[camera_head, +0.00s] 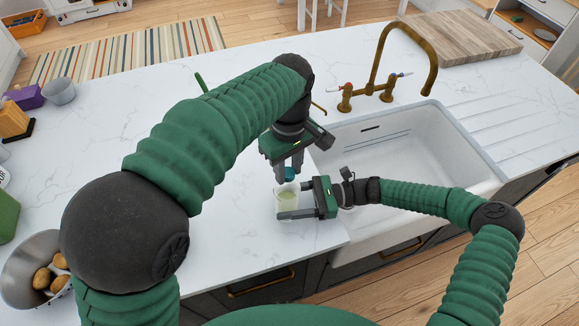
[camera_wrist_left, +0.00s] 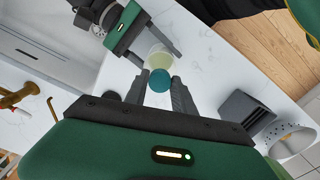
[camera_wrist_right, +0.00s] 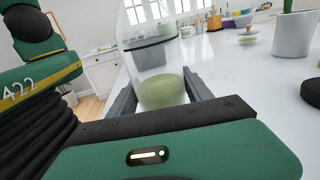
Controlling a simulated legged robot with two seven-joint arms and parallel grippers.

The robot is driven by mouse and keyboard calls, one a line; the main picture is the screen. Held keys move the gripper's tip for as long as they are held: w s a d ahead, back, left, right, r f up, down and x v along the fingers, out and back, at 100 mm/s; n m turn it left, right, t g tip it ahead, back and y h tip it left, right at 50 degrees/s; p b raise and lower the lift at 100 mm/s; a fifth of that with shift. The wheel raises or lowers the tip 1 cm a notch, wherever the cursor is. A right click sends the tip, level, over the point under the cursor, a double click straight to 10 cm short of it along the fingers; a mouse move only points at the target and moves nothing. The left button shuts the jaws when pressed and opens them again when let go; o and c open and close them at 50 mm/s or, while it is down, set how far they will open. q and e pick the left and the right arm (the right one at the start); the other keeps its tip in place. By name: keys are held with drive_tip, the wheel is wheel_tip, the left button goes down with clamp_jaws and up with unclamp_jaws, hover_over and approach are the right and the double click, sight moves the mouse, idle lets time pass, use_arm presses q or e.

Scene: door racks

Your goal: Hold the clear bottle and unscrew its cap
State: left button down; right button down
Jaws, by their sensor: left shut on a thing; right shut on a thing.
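The clear bottle (camera_head: 287,200) stands upright by the left edge of the sink, with pale green contents in its lower part. In the right wrist view the bottle (camera_wrist_right: 158,75) is between the fingers of my right gripper (camera_wrist_right: 160,95), which is shut on its body from the side. The teal cap (camera_head: 290,174) is on top of the bottle; it also shows in the left wrist view (camera_wrist_left: 160,81). My left gripper (camera_head: 288,172) points down from above and is shut on the cap. In the left wrist view its fingertips (camera_wrist_left: 159,82) flank the cap.
The white sink (camera_head: 400,150) with a brass faucet (camera_head: 385,80) is to the right. A metal colander (camera_head: 35,270) with potatoes stands at the lower left. A wooden board (camera_head: 460,38) lies at the back right.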

use_arm(q)
drive_tip(key=c, duration=1)
unclamp_jaws()
drive_tip(key=shift+c, duration=0.2)
wheel_tip(320, 180, up, 4)
drive_tip(key=shift+a+r, duration=0.1)
drive_tip(key=shift+r, duration=0.15)
drive_tip(key=shift+c, duration=0.2)
drive_tip(key=m, duration=0.2)
drive_tip(key=r+m, duration=0.1)
drive_tip(key=shift+m, duration=0.4)
drive_tip(key=m, duration=0.3)
drive_tip(key=r+m, duration=0.1)
drive_tip(key=m, duration=0.5)
drive_tip(key=r+m, duration=0.1)
drive_tip(key=m, duration=0.3)
drive_tip(key=shift+d+r, duration=0.2)
wheel_tip(320, 180, down, 8)
drive_tip(key=shift+a+r, duration=0.1)
